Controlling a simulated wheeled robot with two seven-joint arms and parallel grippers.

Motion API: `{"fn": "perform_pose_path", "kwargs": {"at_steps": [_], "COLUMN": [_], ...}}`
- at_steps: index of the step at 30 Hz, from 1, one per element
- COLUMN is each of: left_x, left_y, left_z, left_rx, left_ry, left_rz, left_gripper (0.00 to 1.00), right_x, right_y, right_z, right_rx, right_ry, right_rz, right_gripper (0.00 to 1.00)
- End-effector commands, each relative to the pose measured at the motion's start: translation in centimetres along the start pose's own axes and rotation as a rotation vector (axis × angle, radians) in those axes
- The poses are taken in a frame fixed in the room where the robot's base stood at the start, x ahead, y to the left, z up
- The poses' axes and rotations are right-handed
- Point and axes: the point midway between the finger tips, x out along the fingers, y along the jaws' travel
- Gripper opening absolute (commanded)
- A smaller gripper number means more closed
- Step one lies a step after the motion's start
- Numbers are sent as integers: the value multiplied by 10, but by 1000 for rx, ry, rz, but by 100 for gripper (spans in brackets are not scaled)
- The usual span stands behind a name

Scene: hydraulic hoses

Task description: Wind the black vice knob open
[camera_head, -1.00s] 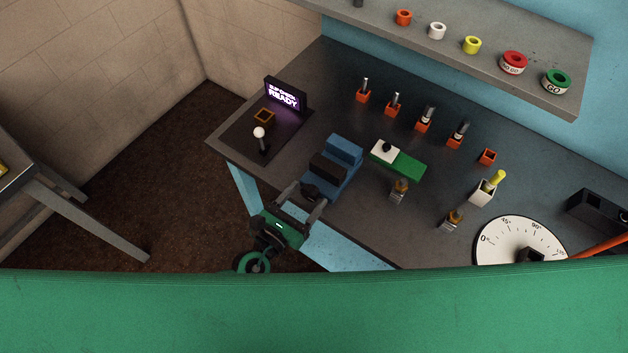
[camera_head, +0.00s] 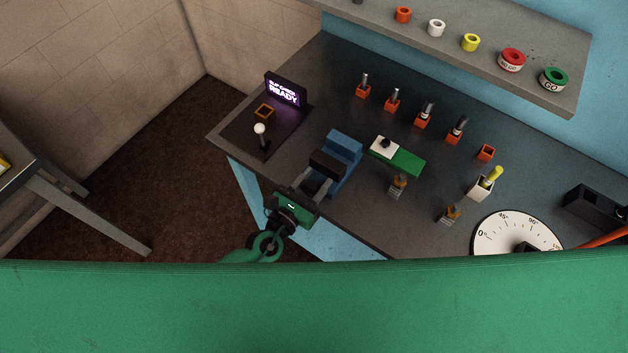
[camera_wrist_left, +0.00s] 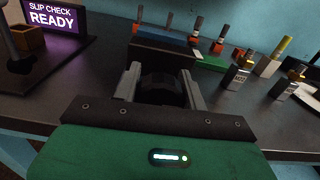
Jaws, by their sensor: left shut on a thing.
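The blue vice (camera_head: 344,150) with its dark front jaw (camera_head: 328,164) stands at the bench's front edge in the head view. My left gripper (camera_head: 315,180) is at the front of the vice, its fingers on either side of the black knob. In the left wrist view the black knob (camera_wrist_left: 161,91) sits between the two grey fingers, and my left gripper (camera_wrist_left: 160,85) is shut on it. The vice's dark jaw (camera_wrist_left: 160,57) shows just beyond the knob. The gap between the vice jaws is hard to make out. My right gripper is not in view.
A lever with a white ball (camera_head: 260,130) and a lit "READY" sign (camera_head: 285,92) stand left of the vice. A green and white block (camera_head: 404,160) and small fittings (camera_head: 398,186) lie to its right. A white dial (camera_head: 505,235) is farther right.

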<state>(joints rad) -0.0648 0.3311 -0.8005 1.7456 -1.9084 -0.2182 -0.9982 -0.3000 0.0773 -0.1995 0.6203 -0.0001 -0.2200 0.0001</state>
Motion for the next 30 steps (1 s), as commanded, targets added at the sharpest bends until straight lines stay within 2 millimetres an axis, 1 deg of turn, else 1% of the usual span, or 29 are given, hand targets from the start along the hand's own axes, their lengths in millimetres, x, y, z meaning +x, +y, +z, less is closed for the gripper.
{"fn": "perform_pose_path", "kwargs": {"at_steps": [6,13,17,24,25,28,30], "left_x": [0,0,0,0,0,0,0], "left_y": [1,2,2,2,2,2,3], "left_z": [-4,-2,-1,0,0,-1,-1], "left_rx": [-154,-334,-366,-366,-366,-365,-365], "left_ry": [-2,-1,0,0,0,0,1], "left_rz": [1,0,1,1,1,1,2], "left_gripper": [20,20,20,20,44,64,64], "right_x": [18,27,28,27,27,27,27], "right_y": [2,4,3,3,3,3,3], "right_z": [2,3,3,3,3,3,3], "right_rx": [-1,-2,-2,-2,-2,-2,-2], "right_ry": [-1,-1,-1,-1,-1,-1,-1], "right_rz": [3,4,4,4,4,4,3], "right_gripper": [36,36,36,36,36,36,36]}}
